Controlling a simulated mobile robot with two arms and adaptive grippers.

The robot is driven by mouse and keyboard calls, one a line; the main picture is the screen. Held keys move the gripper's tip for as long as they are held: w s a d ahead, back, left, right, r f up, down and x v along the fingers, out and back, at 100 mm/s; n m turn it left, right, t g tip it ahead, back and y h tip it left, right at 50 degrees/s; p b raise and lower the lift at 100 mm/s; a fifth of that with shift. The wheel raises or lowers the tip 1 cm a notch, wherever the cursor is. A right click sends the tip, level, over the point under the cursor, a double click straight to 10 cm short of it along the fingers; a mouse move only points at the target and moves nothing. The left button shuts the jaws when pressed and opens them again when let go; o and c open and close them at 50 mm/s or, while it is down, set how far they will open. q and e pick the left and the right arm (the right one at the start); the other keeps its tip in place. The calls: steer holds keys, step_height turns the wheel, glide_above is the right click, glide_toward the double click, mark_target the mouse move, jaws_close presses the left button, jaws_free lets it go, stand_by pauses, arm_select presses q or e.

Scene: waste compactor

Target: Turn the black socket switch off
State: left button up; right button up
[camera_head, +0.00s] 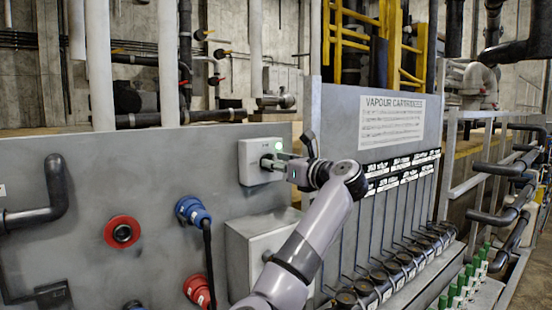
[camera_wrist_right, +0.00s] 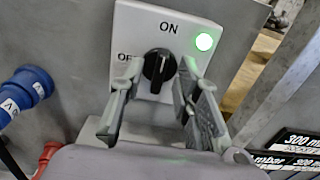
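The black switch (camera_wrist_right: 159,66) is a round knob on a white box (camera_head: 252,152), which is mounted on the grey panel. In the right wrist view its ridge stands close to upright, towards the ON label (camera_wrist_right: 168,27). The OFF label at its left is partly hidden by a finger. A green lamp (camera_wrist_right: 204,42) on the box is lit. My right gripper (camera_head: 272,163) is in front of the box. In the wrist view its open fingers (camera_wrist_right: 160,84) stand on either side of the knob, with gaps visible. My left gripper is not in view.
A blue plug (camera_head: 193,211) with a black cable, a red plug (camera_head: 198,290) and a red round socket (camera_head: 122,232) are on the panel left of the switch. A grey box (camera_head: 250,255) juts out below. The vapour cartridges rack (camera_head: 395,215) stands at the right.

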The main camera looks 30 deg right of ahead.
steer(key=shift+w, duration=0.35)
steer(key=shift+c, duration=0.4)
jaws_close()
